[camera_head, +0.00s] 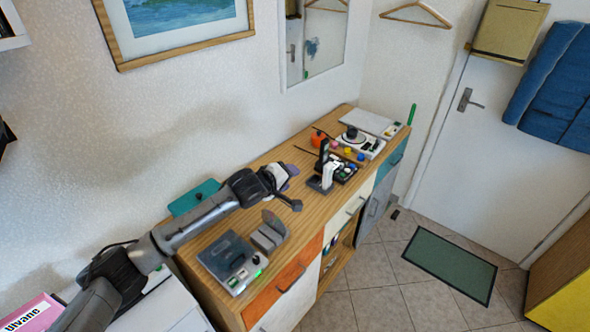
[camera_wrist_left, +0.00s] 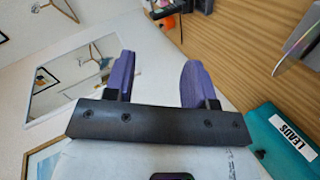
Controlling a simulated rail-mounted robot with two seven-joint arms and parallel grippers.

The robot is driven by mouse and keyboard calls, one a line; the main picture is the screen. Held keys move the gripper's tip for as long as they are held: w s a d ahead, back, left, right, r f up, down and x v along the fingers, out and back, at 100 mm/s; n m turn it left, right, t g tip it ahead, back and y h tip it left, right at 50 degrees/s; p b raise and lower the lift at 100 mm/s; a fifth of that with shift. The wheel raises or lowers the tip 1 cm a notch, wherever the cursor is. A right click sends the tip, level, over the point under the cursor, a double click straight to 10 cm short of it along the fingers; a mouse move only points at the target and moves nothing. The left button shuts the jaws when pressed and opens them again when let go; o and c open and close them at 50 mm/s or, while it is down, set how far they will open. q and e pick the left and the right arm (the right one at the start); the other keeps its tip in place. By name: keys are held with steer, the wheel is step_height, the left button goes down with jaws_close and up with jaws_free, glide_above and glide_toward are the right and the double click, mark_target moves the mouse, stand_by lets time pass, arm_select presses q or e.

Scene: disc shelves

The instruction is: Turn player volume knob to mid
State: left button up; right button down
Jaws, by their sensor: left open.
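A grey box-like device, apparently the player (camera_head: 224,254), sits on the near end of the wooden sideboard. Its front has small dark controls (camera_head: 243,274) and a green light; which one is the volume knob, and how it is set, is too small to tell. My left gripper (camera_head: 287,178) is above the sideboard, beyond the device and apart from it. In the left wrist view its purple fingers (camera_wrist_left: 157,78) stand apart with nothing between them. The device is not in the left wrist view. My right gripper is not in view.
Grey upright pieces (camera_head: 270,232) stand beside the device. A turntable-like unit (camera_head: 360,140) and small items crowd the far end. Bare wood (camera_head: 312,222) lies between.

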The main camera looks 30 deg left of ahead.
arm_select(q)
steer(key=r+t, duration=0.1)
steer(key=w+d+r+m+t+h, duration=0.1)
steer(key=r, duration=0.1)
steer(key=shift+d, duration=0.15)
